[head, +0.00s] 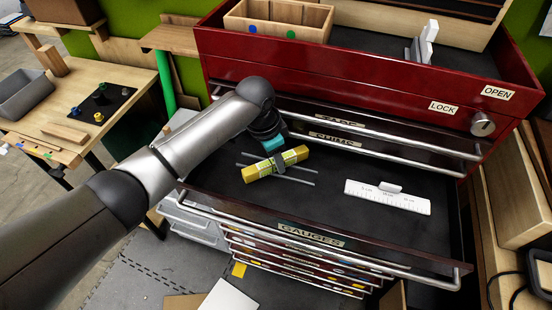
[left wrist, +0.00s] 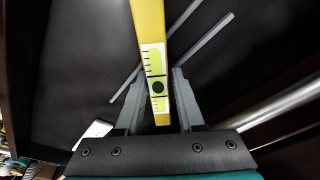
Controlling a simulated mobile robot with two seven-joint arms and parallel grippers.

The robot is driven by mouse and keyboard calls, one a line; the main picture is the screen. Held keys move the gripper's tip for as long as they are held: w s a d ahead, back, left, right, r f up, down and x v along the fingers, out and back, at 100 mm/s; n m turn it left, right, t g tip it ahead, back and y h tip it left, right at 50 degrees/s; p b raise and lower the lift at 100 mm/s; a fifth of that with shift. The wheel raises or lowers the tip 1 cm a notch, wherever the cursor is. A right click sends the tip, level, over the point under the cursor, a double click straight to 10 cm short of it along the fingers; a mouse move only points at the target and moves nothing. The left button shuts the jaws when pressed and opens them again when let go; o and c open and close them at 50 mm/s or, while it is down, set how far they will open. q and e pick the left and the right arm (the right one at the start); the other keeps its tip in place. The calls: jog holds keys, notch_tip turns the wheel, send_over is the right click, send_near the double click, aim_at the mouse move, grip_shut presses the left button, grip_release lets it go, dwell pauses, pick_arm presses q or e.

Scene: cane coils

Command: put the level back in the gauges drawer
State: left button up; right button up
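The yellow level (head: 260,170) is over the open gauges drawer (head: 340,225), towards its left part, lying at an angle across two thin grey strips on the drawer floor. My left gripper (head: 279,163) is above the drawer with its fingers closed on either side of the level. In the left wrist view the level (left wrist: 149,25), with its green vial window, runs between the two fingertips of that gripper (left wrist: 158,72). Whether the level touches the drawer floor is hard to tell. My right gripper is not in view.
A white ruler (head: 380,198) with a small white block lies in the right part of the drawer. Closed drawers with bar handles are above, below a red chest top (head: 300,55) with a wooden box (head: 279,14). A side bench (head: 90,75) stands at left.

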aim_at(268, 164)
pick_arm(q)
jog(key=shift+o, duration=0.5)
jog(key=shift+s+a+f, duration=0.15)
jog(key=shift+s+f, duration=0.4)
jog(key=shift+f, duration=0.2)
jog(key=shift+r, duration=0.2)
jog(key=w+v, duration=0.1)
jog(key=v, duration=1.2)
jog(key=shift+d+r+p, duration=0.2)
jog(key=shift+d+p, duration=0.15)
jog(key=shift+p, duration=0.1)
